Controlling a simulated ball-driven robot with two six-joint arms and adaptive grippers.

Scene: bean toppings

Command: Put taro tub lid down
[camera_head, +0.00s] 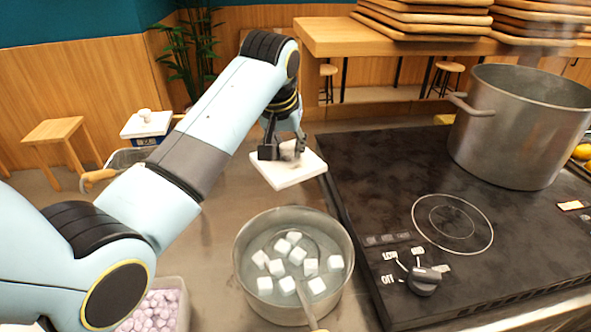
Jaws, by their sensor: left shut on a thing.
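The taro tub lid (286,174) is a flat white square with a knob in its middle. My left gripper (290,152) is shut on the lid's knob and holds the lid flat, near the left edge of the stove. Whether the lid touches the counter below is hard to tell. An open tub (182,312) of pale purple taro pieces stands at the lower left, partly hidden by my left arm. My right gripper is not in view.
A metal pot (240,262) with white cubes in water and a ladle is in front of the lid. The black stove (380,170) carries a large steel pot (510,150). Another white-lidded tub (147,124) and a strainer basket (122,160) stand at the back left.

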